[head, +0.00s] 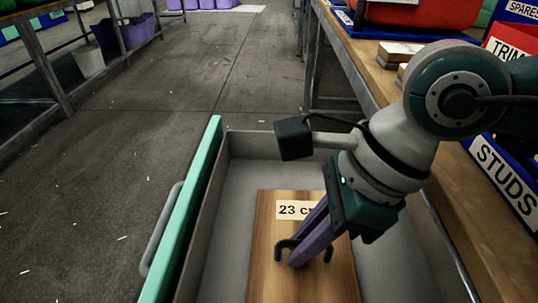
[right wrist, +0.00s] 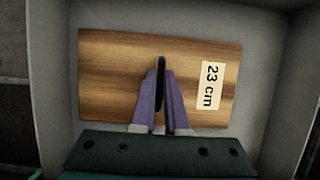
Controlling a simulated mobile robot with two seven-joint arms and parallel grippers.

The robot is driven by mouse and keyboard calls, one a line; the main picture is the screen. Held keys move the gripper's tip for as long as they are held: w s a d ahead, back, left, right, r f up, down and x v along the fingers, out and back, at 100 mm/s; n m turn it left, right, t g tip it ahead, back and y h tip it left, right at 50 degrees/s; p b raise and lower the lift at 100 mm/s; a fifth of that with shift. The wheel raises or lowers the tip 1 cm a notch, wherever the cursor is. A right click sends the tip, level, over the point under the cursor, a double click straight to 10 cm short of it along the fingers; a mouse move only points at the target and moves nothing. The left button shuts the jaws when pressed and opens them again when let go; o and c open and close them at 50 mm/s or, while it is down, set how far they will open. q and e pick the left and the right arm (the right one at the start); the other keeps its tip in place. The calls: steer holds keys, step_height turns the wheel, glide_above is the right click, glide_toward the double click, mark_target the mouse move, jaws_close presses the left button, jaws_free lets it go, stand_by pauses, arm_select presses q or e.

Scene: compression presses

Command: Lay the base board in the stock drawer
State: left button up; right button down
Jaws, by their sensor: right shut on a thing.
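The base board (head: 270,225) is a wooden plate with a dark handle and a white "23 cm" label. It is inside the outline of the open stock drawer (head: 240,165), a grey box with a mint-green front. My right gripper (head: 301,252) points down with its purple fingers shut on the handle. In the right wrist view, the fingers (right wrist: 161,80) close on the dark handle over the middle of the board (right wrist: 110,70), with the grey drawer floor around it. I cannot tell whether the board touches the floor. My left gripper is not in view.
A wooden workbench (head: 384,82) runs along the right, with a "STUDS" bin (head: 503,180), a "TRIM" bin (head: 508,45) and stacked labelled blocks (head: 400,50). Shelving with purple bins (head: 125,35) stands at upper left.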

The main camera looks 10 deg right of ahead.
steer(key=c, duration=0.9)
jaws_free()
steer(key=p+v, duration=0.2)
steer(key=v, duration=1)
